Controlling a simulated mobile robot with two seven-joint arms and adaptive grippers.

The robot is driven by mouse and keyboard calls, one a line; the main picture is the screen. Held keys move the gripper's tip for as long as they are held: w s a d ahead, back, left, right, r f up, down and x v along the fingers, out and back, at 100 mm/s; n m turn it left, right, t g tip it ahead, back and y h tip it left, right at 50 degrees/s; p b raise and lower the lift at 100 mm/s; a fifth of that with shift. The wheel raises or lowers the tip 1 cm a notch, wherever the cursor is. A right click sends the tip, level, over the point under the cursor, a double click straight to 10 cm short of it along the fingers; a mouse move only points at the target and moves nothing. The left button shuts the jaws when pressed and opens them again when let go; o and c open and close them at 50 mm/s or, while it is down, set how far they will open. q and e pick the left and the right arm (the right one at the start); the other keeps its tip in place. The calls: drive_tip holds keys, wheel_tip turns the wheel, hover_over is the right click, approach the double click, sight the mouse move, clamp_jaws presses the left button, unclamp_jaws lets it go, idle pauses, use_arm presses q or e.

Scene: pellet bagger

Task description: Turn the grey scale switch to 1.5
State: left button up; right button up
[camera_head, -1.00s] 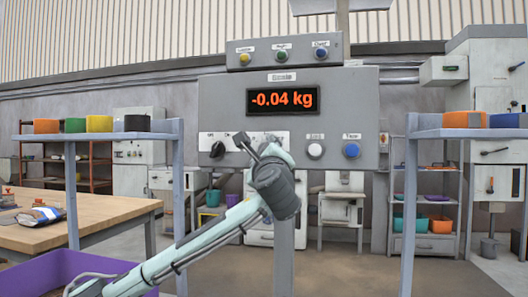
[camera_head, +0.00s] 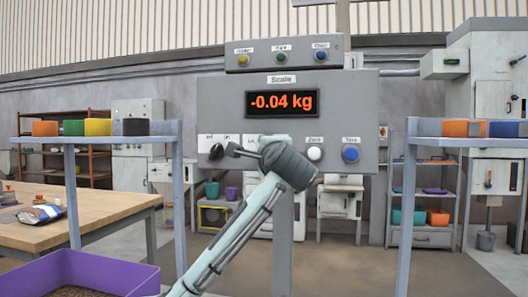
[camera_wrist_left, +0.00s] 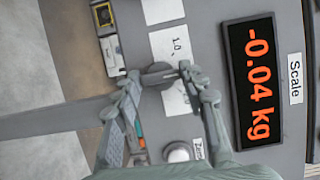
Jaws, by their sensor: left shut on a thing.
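The scale panel (camera_head: 365,105) is a grey box reading -0.04 kg on its display (camera_head: 282,102). The grey scale switch (camera_wrist_left: 158,76) shows in the left wrist view between my left gripper's fingers, above white labels, one reading 1.0. My left gripper (camera_wrist_left: 160,73) is shut on this switch. In the head view my left gripper (camera_head: 248,150) covers the switch, so its pointing direction is hard to read there. My right gripper is in neither view.
A black knob (camera_head: 216,151) sits left of my gripper on the panel. A white button (camera_head: 314,153) and a blue button (camera_head: 351,154) sit to the right. A purple bin (camera_head: 95,270) with pellets stands at lower left, near a wooden table (camera_head: 100,207).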

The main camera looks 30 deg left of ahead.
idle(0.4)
use_arm(q)
drive_tip(key=o, duration=1.2)
drive_tip(key=shift+c, duration=0.2)
drive_tip(key=v, duration=1.2)
